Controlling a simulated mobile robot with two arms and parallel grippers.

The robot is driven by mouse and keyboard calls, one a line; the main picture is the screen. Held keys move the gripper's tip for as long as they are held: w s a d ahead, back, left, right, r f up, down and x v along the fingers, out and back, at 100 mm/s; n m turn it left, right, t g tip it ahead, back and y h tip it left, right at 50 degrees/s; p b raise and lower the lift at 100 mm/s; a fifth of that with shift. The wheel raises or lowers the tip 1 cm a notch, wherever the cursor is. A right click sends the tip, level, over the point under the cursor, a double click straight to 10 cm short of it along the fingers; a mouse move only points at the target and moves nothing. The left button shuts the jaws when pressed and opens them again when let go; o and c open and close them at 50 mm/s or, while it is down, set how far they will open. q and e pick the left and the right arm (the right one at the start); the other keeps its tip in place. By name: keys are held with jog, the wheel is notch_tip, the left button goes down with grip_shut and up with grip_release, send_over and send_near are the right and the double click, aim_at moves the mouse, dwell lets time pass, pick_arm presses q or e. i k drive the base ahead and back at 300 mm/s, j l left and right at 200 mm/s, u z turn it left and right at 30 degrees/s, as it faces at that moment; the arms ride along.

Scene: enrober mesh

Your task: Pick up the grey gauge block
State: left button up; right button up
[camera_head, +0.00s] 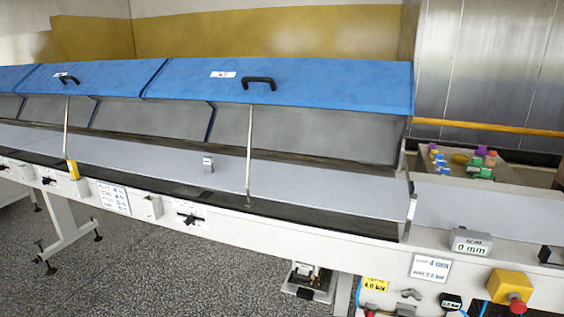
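A small grey block (208,165), which looks like the gauge block, stands upright on the long light-grey panel (320,191) of the machine, left of a thin metal strut. It has a pale label-like mark near its top, too small to read. Nothing touches it. Neither of my grippers shows in the head view.
Blue lids (280,84) with black handles are propped open above the panel by struts (249,160). A grey box reading 0 mm (471,242) and a yellow box with a red button (511,289) sit at front right. Colored pieces (480,160) lie behind.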

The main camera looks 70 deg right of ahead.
aim_at(208, 163)
jog(key=i+j+z, duration=0.1)
jog(key=z, duration=0.3)
jog(key=j+z, duration=0.2)
jog(key=z, duration=0.25)
jog(key=j+z, duration=0.2)
jog(key=z, duration=0.2)
jog(key=j+z, duration=0.25)
jog(key=z, duration=0.2)
jog(key=j+z, duration=0.2)
jog(key=z, duration=0.2)
jog(key=k+j, duration=0.1)
jog(key=j, duration=0.4)
jog(key=z, duration=0.05)
